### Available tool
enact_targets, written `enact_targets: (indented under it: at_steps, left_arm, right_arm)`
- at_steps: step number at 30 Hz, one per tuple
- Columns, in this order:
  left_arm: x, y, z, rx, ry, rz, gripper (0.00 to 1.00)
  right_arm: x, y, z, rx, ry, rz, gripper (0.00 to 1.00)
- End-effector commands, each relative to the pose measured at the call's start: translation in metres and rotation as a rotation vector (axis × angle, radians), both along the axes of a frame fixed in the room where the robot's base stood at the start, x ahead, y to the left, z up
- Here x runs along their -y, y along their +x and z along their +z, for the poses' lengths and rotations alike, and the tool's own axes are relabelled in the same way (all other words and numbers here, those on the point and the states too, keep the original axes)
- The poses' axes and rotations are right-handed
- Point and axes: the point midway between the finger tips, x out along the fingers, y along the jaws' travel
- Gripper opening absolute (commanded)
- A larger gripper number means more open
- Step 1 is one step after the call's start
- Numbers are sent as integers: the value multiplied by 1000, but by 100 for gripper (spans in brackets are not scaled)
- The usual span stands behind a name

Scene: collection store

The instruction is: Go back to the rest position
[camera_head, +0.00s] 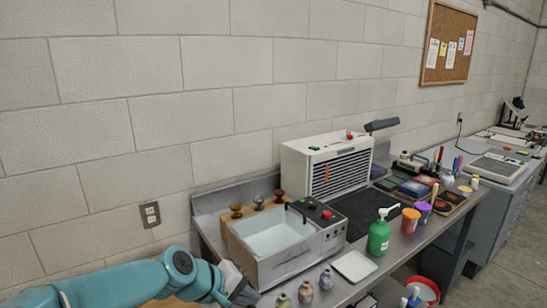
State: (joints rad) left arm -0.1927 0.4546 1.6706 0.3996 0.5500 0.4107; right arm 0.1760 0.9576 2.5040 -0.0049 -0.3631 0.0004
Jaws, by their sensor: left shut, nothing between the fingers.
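My left arm is teal and comes in from the lower left. Its gripper (244,292) is small and dark at the bottom of the view, shut and empty, in front of the left end of the bench. The fingertips are hard to make out. My right gripper is not in view.
Near the gripper are a sink-like basin (272,240) and several small vases (306,292). A white tray (354,266), green pump bottle (378,236) and white vented machine (328,168) stand further right.

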Motion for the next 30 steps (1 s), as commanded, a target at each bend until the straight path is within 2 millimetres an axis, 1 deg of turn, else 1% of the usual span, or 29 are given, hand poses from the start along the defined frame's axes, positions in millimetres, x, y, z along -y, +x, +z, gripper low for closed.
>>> enact_targets:
  at_steps: [1, 2, 5, 6, 8, 9, 11, 12, 14, 15, 16, 18, 21, 22, 24, 25, 27, 30]
  left_arm:
    - [-4, -2, -21, -15, 26, -1, 0]
    - [-7, -4, -33, -22, 42, -2, 0]
    - [-18, -14, -81, -49, 108, -11, 0]
    - [-22, -21, -104, -63, 137, -20, 0]
    - [-31, -36, -142, -87, 188, -39, 0]
    - [-38, -50, -171, -106, 225, -57, 0]
    - [-49, -77, -214, -134, 280, -97, 0]
    - [-55, -97, -240, -151, 311, -128, 0]
    - [-62, -132, -274, -175, 350, -184, 0]
    - [-65, -155, -293, -187, 368, -221, 0]
    - [-67, -173, -305, -195, 380, -249, 0]
    - [-69, -211, -326, -210, 392, -310, 0]
    - [-68, -252, -341, -220, 393, -378, 0]
    - [-68, -261, -343, -220, 390, -393, 0]
    - [-67, -274, -346, -220, 388, -414, 0]
    - [-67, -278, -347, -219, 387, -420, 0]
    - [-66, -281, -347, -217, 385, -427, 0]
    - [-66, -281, -347, -216, 386, -427, 0]
  right_arm:
    - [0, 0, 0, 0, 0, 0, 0]
    - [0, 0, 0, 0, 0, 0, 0]
    - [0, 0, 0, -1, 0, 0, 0]
    - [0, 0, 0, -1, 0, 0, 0]
    - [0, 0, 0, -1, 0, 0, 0]
    - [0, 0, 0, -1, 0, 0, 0]
    - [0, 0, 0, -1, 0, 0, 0]
    - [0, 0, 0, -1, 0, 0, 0]
    - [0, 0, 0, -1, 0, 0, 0]
    - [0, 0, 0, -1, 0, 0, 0]
    - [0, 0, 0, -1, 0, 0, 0]
    - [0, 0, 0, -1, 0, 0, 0]
    - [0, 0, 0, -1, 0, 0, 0]
    - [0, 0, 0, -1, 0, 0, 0]
    - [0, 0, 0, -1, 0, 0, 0]
    - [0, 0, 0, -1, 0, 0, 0]
    - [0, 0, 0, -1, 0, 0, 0]
    - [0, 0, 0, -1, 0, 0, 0]
